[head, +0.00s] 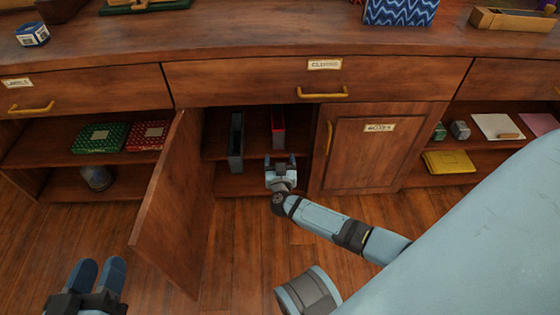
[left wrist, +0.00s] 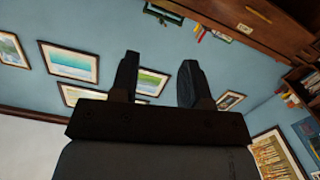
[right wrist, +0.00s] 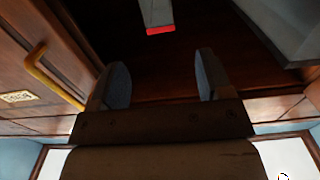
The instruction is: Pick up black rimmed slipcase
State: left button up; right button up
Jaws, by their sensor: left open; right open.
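The black-rimmed slipcase (head: 237,142) stands upright, grey with a dark edge, in the left part of the open cupboard. A grey panel of it appears at the upper right of the right wrist view (right wrist: 285,30). A red-rimmed slipcase (head: 278,128) stands to its right; its red edge also shows in the right wrist view (right wrist: 160,29). My right gripper (head: 281,160) is open and empty at the cupboard opening, in front of the red-rimmed slipcase and right of the black-rimmed one. My left gripper (head: 99,266) is open and empty at the lower left, away from the cupboard.
An open wooden door (head: 170,210) swings out left of the cupboard, between my two grippers. A closed door (head: 370,150) with a yellow handle stands to the right. Drawers (head: 300,78) run above. Green and red boxes (head: 102,138) lie on the left shelf. Floor in front is clear.

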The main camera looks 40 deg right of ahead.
aim_at(278, 134)
jog(key=b+x, duration=0.5)
jog(key=x, duration=0.5)
jog(key=shift+w+d+f, duration=0.1)
jog(key=shift+w+f, duration=0.05)
jog(key=shift+w, duration=0.1)
pick_arm(q)
jog(key=shift+w+a+r+m+t+h, duration=0.1)
jog(key=shift+w+a+m+t+h, duration=0.15)
jog(key=shift+w+m, duration=0.35)
jog(key=shift+w+a+r+m+t+h, duration=0.15)
jog(key=shift+w+a+m+t, duration=0.2)
jog(key=shift+m, duration=0.45)
jog(key=shift+w+a+r+m+t+h, duration=0.1)
jog(key=shift+w+a+m+t+h, duration=0.2)
jog(key=shift+m, duration=0.4)
pick_arm(e)
jog(key=shift+w+d, duration=0.35)
jog(key=shift+w, duration=0.1)
jog(key=shift+r, duration=0.2)
jog(key=shift+c, duration=0.4)
